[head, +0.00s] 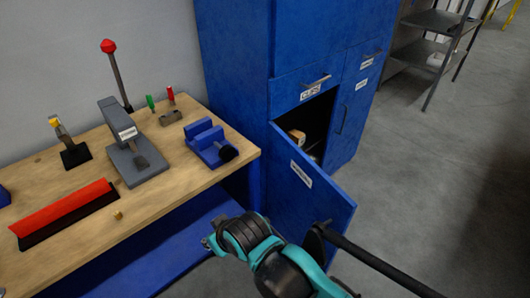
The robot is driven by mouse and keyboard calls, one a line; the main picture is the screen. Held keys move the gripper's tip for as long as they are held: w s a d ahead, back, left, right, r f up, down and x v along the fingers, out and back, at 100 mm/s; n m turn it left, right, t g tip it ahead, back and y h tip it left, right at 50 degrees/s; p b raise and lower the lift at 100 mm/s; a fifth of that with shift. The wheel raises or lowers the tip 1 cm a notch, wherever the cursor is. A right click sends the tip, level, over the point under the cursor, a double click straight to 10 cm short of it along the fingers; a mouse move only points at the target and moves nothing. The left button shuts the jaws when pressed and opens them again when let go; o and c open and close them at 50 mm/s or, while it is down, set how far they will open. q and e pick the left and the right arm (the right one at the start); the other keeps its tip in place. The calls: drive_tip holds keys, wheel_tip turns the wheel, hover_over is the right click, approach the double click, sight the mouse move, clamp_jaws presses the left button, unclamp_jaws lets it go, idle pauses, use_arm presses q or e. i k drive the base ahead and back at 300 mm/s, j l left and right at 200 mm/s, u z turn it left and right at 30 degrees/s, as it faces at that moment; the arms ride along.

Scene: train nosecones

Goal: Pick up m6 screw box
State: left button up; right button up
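The lower compartment of the blue cabinet (230,60) stands open, its door (325,195) swung out toward me. Inside the dark opening a small tan box (297,137) shows near the left side, and a paler item (313,157) lies lower down. I cannot read any marking on either, so I cannot tell which is the m6 screw box. A teal and black arm of mine, seemingly the right, comes in from the bottom. Its small grey end (211,242) is left of the door, apart from the boxes; its fingers are unclear. My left gripper is not in view.
A wooden workbench (70,195) at left holds a grey press (130,150), a blue vise (208,143) and a red-black bar (65,213). The floor (430,170) at right is clear before grey shelving (435,20).

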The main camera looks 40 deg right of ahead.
sight(297, 137)
drive_tip(key=k+l+z, duration=0.4)
drive_tip(key=l, duration=0.2)
drive_tip(key=k+l+z, duration=0.2)
drive_tip(key=l, duration=0.2)
drive_tip(key=k+l+z, duration=0.4)
drive_tip(key=l, duration=0.4)
drive_tip(key=i+l+z, duration=0.25)
drive_tip(key=i+l, duration=0.5)
drive_tip(key=i+l+z, duration=0.3)
drive_tip(key=i+l, duration=0.35)
drive_tip(key=i, duration=0.15)
drive_tip(key=i+j+z, duration=0.1)
drive_tip(key=i, duration=0.35)
drive_tip(key=i+j, duration=0.15)
drive_tip(key=j, duration=0.15)
drive_tip(key=i+j, duration=0.1)
drive_tip(key=j, duration=0.2)
drive_tip(key=z, duration=0.05)
